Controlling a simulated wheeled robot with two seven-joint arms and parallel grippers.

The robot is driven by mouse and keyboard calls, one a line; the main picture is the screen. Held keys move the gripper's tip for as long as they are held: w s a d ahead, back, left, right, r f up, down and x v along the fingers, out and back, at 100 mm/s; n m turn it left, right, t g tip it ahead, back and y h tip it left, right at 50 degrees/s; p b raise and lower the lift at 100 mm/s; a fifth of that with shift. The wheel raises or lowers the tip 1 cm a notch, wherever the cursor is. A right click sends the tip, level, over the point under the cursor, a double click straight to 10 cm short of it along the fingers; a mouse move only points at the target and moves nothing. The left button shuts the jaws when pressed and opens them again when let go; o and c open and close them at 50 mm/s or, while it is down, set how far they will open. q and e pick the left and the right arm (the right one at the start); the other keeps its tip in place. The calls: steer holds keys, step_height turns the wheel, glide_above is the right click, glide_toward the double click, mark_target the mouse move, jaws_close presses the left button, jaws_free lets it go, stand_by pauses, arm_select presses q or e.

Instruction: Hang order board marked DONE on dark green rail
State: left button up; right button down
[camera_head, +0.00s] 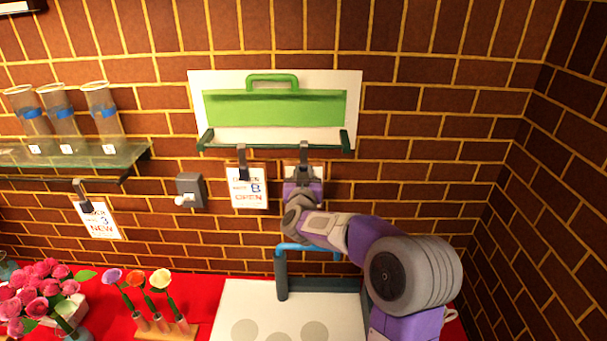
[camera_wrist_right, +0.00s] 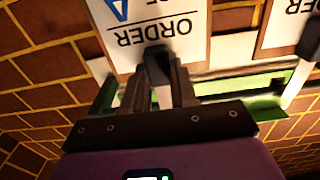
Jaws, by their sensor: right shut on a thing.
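The dark green rail (camera_head: 272,146) runs along the wall below a white panel with a green picture. My right gripper (camera_head: 303,180) is in front of the wall just below the rail's right half. It is shut on the dark clip (camera_wrist_right: 157,62) of a white order board (camera_wrist_right: 185,22), on which "ORDER" and a blue letter like A show in the right wrist view. In the head view this board is mostly hidden behind my gripper, its clip at the rail's height; I cannot tell whether it touches the rail. The word DONE is not readable. My left gripper is out of view.
A board reading B OPEN (camera_head: 247,188) hangs from the rail, left of my gripper. A board reading 3 NEW (camera_head: 98,218) hangs below the glass shelf (camera_head: 75,154). A grey wall box (camera_head: 190,190) is between. Flowers and a white tray (camera_head: 240,300) are below.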

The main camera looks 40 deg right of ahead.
steer(key=c, duration=0.8)
jaws_free()
steer(key=b+v, duration=0.1)
steer(key=v, duration=0.6)
steer(key=shift+s+a, duration=0.2)
steer(key=shift+s, duration=0.05)
steer(key=a+f+n+g+y, duration=0.2)
steer(key=a+f+y, duration=0.45)
steer(key=f, duration=0.95)
steer(key=a+f+n+g+y, duration=0.2)
steer(key=a+f+y, duration=0.2)
steer(key=a+f, duration=0.9)
steer(key=s+a+f+g+y, duration=0.2)
steer(key=s+a+f+g, duration=0.15)
steer(key=s+f, duration=0.4)
steer(key=s+a+f+n+g+y, duration=0.1)
steer(key=s+a+f+g+y, duration=0.15)
steer(key=s+a+f, duration=0.5)
steer(key=s+a+f+g+y, duration=0.1)
steer(key=s+a+f+g, duration=0.15)
steer(key=s+f, duration=0.5)
step_height(320, 180, down, 9)
steer(key=s+b, duration=0.1)
steer(key=b, duration=1)
steer(key=shift+d+f+g+b, duration=0.2)
steer(key=shift+d+g+b, duration=0.15)
steer(key=shift+d, duration=0.05)
